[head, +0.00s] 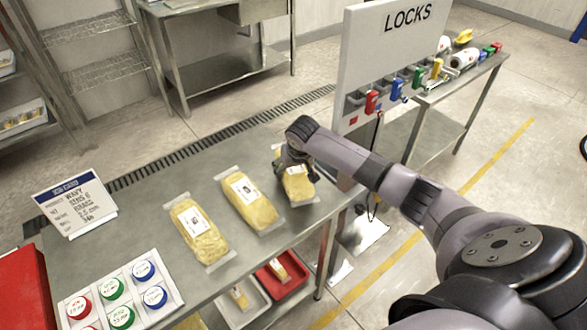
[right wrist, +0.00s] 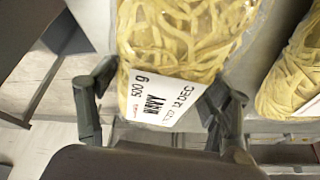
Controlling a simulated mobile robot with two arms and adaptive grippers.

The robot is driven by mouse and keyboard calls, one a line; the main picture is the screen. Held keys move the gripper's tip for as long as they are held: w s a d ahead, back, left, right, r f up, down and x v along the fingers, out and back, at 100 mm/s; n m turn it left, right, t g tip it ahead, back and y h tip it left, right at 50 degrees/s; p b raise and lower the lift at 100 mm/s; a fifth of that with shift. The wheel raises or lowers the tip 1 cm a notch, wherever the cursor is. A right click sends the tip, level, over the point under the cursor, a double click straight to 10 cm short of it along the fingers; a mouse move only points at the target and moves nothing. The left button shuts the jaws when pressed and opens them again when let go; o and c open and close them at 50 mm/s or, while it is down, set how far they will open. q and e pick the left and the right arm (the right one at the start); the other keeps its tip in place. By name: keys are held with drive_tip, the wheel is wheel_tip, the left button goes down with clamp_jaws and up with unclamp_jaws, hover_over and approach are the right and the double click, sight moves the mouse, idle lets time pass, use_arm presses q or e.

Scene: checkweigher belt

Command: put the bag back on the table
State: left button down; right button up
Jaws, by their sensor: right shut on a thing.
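The bag (head: 298,185) is a clear pack of yellow noodle-like pasta with a white label. It is at the right end of the steel table (head: 150,210). My right gripper (head: 291,158) is shut on its far end and partly hides it. I cannot tell whether the bag touches the table top. My left gripper is not in view.
Two similar bags, a middle one (head: 246,200) and a left one (head: 198,229), lie to the left on the table. A LOCKS board (head: 390,50) rises behind my right arm. Red (head: 290,285) and grey bins sit below the table.

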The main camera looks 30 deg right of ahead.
drive_tip(key=shift+f, duration=0.55)
drive_tip(key=o, duration=1.9)
drive_tip(key=shift+f, duration=0.1)
drive_tip(key=shift+s, duration=0.1)
